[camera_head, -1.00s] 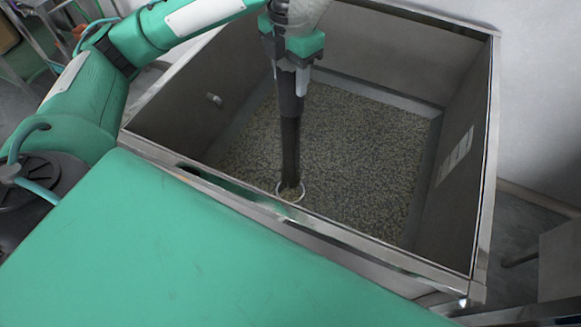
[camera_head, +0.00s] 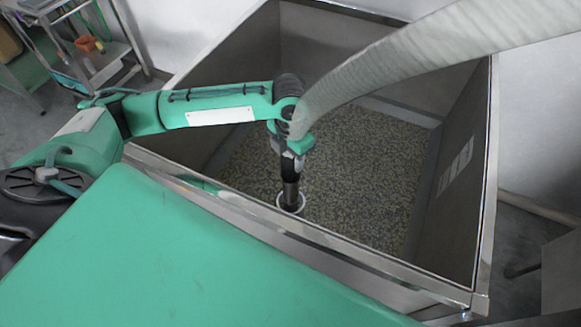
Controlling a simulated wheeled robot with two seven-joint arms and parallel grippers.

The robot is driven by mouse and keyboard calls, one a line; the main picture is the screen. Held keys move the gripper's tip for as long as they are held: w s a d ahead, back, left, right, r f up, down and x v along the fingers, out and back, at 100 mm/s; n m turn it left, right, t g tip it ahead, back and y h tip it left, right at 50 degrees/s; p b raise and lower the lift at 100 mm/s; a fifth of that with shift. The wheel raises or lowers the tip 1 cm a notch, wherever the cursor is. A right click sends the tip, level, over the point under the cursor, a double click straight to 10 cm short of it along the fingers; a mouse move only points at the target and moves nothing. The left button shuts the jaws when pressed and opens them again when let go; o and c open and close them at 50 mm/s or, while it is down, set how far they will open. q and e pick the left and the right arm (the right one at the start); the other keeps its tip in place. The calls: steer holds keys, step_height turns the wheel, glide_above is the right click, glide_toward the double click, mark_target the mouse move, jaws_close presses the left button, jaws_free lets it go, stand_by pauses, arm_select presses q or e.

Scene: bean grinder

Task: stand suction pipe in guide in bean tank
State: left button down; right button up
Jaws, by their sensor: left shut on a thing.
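The suction pipe (camera_head: 290,195) is dark with a metallic lower part and stands about upright. A pale ribbed hose (camera_head: 400,62) runs from its top to the upper right. Its lower end is at the white ring guide (camera_head: 278,204) by the near wall of the bean tank (camera_head: 380,265), and appears to be inside the ring. My left gripper (camera_head: 291,158) is shut on the pipe a little above the guide. The hose and wrist hide part of the grip. My right gripper is not in view.
Beans (camera_head: 360,180) cover the tank floor. The tank's metal walls surround the pipe, and the hose crosses over the far wall. A metal cart (camera_head: 85,50) stands at the upper left, away from the tank.

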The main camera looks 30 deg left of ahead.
arm_select(q)
steer(key=shift+f, duration=2.85)
steer(key=c, duration=0.7)
jaws_free()
steer(key=shift+f, duration=0.15)
step_height(320, 180, up, 12)
steer(key=shift+f, duration=0.15)
steer(key=shift+r, duration=0.3)
